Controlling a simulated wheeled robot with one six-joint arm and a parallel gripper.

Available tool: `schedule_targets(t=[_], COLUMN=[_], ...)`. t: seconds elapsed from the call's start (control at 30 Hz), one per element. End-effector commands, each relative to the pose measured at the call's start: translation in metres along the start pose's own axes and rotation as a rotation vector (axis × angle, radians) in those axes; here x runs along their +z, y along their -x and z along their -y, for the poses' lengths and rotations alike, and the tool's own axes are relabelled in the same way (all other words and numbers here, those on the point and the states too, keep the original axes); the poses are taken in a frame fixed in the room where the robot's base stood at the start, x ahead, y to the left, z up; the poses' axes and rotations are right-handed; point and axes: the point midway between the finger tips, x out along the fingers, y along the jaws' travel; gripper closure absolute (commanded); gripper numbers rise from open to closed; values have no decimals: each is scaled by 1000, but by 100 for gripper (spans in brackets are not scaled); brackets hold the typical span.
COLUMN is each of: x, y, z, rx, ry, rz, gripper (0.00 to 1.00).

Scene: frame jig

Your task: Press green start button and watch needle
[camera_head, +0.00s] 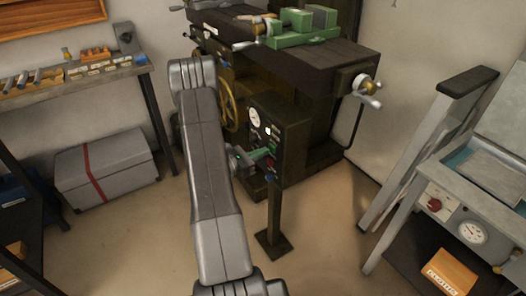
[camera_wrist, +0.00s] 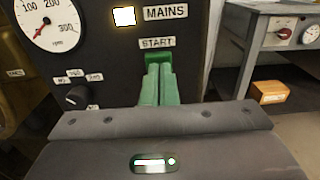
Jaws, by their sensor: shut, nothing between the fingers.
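The green start button (camera_wrist: 158,58) sits under the START label on the dark control panel (camera_wrist: 105,62). My gripper (camera_wrist: 158,70) is shut and empty, with its green fingertips right in front of the button. They overlap it in the wrist view, and I cannot tell whether they touch it. In the head view my gripper (camera_head: 271,152) is at the panel face. The rpm gauge (camera_wrist: 48,18) is cut by the top left of the wrist view; its red needle points to the lower left, below the 100 mark. The gauge also shows in the head view (camera_head: 256,116).
The MAINS lamp (camera_wrist: 124,16) glows white. A black knob (camera_wrist: 76,97) is below the gauge. The panel stands on a post beside a machine with a green vise (camera_head: 305,32). A grey bench with a second gauge (camera_head: 472,232) is at right. Open floor lies between.

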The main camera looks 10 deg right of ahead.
Motion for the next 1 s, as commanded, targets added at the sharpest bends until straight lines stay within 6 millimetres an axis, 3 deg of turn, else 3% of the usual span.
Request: schedule_targets(t=[0.53,0.77,1.0], x=[-1,-2,2], y=[-10,-28,-30], z=[0,0,-1], rx=[0,-3,-4], ry=[-1,-4,-6], rz=[0,1,3], gripper=[100,100,100])
